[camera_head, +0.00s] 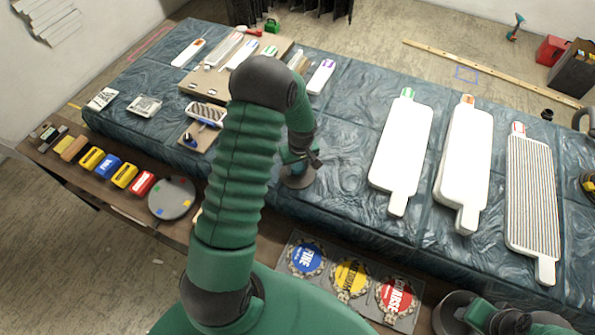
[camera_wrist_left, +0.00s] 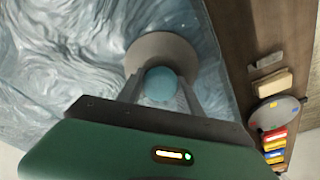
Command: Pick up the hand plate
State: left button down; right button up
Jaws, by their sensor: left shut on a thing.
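The hand plate (camera_wrist_left: 160,48) is a round grey disc with a blue-teal knob (camera_wrist_left: 161,86) on top. In the left wrist view my left gripper (camera_wrist_left: 160,92) has its fingers on both sides of the knob, shut on it. In the head view the hand plate (camera_head: 297,181) shows below my left gripper (camera_head: 296,160), close to the front edge of the blue-covered table (camera_head: 330,200). I cannot tell whether the disc touches the cover. My arm hides part of the table.
White long-handled boards (camera_head: 401,140) lie to the right, one of them ribbed (camera_head: 533,190). A lower brown shelf holds a grey disc (camera_head: 171,198), coloured blocks (camera_head: 108,166) and a panel of round labelled discs (camera_head: 350,278). A small brush board (camera_head: 205,115) lies left of my arm.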

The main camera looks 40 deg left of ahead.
aim_at(296, 166)
pick_arm(q)
jog(key=shift+w+r, duration=0.1)
jog(key=shift+r, duration=0.35)
jog(key=r, duration=0.1)
jog(key=s+r, duration=0.1)
jog(key=shift+d+r, duration=0.15)
jog(key=shift+r, duration=0.15)
jog(key=s+d+b, duration=0.1)
jog(key=s+d, duration=0.2)
jog(key=s, duration=0.4)
jog(key=s+d+r+b, duration=0.1)
jog(key=s+d, duration=0.1)
jog(key=s, duration=0.5)
jog(key=shift+d+r, duration=0.25)
jog(key=shift+d, duration=0.15)
